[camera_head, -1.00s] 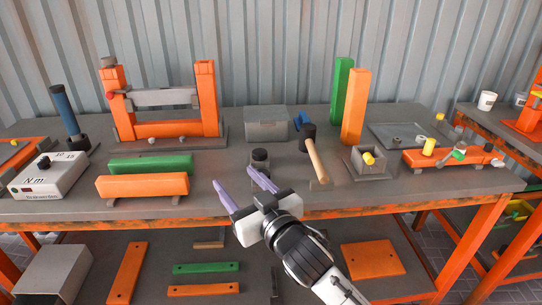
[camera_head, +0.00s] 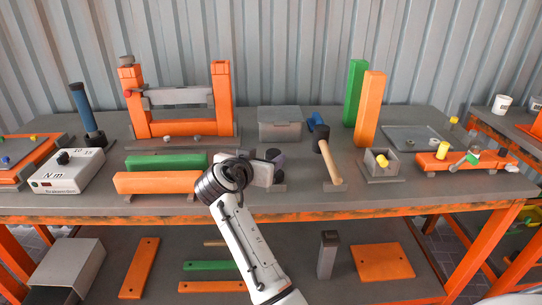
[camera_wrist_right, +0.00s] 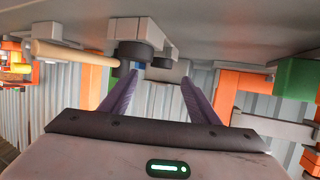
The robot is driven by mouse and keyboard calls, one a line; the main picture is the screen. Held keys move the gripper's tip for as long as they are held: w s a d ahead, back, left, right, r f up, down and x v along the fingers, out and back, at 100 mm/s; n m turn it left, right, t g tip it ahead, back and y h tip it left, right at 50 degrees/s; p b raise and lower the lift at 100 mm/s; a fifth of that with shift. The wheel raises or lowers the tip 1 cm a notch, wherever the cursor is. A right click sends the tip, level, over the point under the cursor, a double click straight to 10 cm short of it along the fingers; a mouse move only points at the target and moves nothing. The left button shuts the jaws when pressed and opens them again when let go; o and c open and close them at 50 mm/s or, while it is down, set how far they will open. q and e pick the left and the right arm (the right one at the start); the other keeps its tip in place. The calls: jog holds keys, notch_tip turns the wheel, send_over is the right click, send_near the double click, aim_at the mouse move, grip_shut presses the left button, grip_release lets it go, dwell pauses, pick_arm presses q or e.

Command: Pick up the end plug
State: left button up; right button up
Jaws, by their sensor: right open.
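I cannot tell for certain which piece is the end plug. My left gripper is not in view.
A mallet (camera_head: 330,160) with a wooden handle lies right of my gripper. Orange and green beams (camera_head: 157,182) lie to the left. A grey lidded box (camera_head: 280,124) and tall upright posts (camera_head: 370,108) stand behind. The table's front edge (camera_head: 400,208) is orange.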

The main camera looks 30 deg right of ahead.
aim_at(273, 153)
jog(key=x, duration=0.5)
jog(key=shift+w+d+f, duration=0.15)
jog(key=shift+w+f, duration=0.1)
jog(key=shift+f, duration=0.1)
jog(key=shift+c, duration=0.3)
jog(key=c, duration=1.1)
